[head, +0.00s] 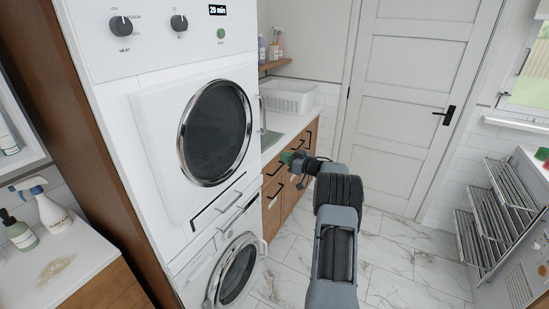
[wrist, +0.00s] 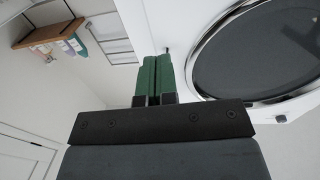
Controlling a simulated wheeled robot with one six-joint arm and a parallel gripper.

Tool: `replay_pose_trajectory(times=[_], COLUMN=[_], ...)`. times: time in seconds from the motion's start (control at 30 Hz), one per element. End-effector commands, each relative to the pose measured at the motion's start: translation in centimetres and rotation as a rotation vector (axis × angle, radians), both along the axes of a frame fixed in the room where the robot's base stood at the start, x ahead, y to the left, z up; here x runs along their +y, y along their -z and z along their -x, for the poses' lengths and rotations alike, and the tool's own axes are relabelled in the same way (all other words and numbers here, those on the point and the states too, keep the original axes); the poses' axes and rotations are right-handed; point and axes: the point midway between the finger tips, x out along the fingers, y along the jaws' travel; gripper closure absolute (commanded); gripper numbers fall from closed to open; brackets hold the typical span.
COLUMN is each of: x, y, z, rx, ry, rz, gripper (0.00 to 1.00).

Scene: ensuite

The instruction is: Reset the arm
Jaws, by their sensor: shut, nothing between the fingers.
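My gripper (head: 288,157) is at the end of my raised arm, in front of the wooden drawers and to the right of the stacked dryer (head: 170,140). In the wrist view its two green fingers (wrist: 154,80) are side by side and shut, with nothing between them. The dryer's round door (head: 215,132) is closed in the head view. It also shows at the right of the wrist view (wrist: 262,50), beside the fingers and apart from them.
A washer (head: 236,272) stands under the dryer. A wooden cabinet (head: 290,195) with a white basket (head: 288,97) on its counter is behind my gripper. The white door (head: 425,90) is closed. A slatted rack (head: 485,225) is at the right. Tiled floor (head: 390,265) is clear between.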

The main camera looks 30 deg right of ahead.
Motion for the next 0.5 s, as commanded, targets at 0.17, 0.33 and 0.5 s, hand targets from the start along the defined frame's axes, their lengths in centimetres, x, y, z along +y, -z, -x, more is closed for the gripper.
replay_pose_trajectory(times=[0.17, 0.33, 0.5], x=[-0.9, -1.1, -1.7], y=[0.1, 0.0, 0.5], z=[1.5, 2.0, 1.8], rx=[0.002, 0.001, 0.002], ry=[-0.001, -0.002, 0.033], rz=[0.000, 0.000, 0.057], gripper=[1.00, 1.00, 1.00])
